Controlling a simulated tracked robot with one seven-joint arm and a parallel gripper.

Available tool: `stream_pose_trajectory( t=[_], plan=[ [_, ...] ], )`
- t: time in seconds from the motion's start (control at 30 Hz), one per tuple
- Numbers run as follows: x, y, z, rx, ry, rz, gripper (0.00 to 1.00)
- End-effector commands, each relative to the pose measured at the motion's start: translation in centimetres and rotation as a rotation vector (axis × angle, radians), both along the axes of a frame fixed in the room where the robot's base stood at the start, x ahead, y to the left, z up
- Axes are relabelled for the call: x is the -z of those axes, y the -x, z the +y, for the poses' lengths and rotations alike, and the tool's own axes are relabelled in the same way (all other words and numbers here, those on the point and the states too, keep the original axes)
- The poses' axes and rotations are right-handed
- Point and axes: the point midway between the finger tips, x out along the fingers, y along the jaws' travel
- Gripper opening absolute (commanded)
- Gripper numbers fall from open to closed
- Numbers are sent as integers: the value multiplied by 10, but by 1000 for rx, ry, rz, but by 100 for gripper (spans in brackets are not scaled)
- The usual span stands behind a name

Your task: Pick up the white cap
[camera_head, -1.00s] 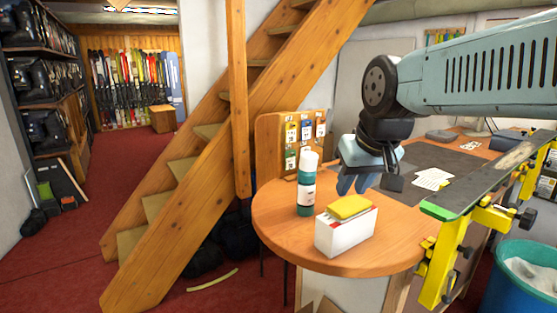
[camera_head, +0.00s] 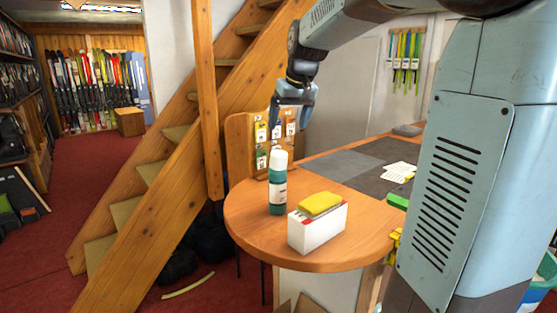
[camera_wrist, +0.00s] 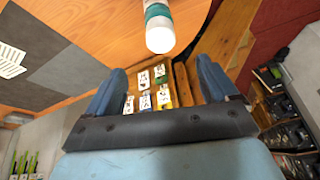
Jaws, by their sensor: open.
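The white cap (camera_head: 280,157) sits on top of a teal and white bottle (camera_head: 277,193) that stands upright on the round end of the wooden bench. My gripper (camera_head: 289,121) is open and empty, above and slightly right of the cap, apart from it. In the wrist view the cap (camera_wrist: 160,39) shows at the top centre, just beyond the two blue fingers (camera_wrist: 168,82) and not between them. Nothing covers the cap in either view.
A white box (camera_head: 318,228) with a yellow sponge (camera_head: 319,203) on it stands right of the bottle. A wooden card board (camera_head: 241,140) stands behind. Grey mats (camera_head: 345,163) lie on the bench (camera_head: 262,248). Wooden stairs (camera_head: 150,200) rise at left.

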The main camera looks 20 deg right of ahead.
Motion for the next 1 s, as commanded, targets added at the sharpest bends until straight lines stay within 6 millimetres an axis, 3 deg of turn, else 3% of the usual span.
stream_pose_trajectory(
  t=[0.4,0.73,1.0],
  plan=[
    [62,-24,5,0,0,3,87],
    [83,-33,8,1,0,3,87],
    [114,-48,11,0,0,2,87]
  ],
)
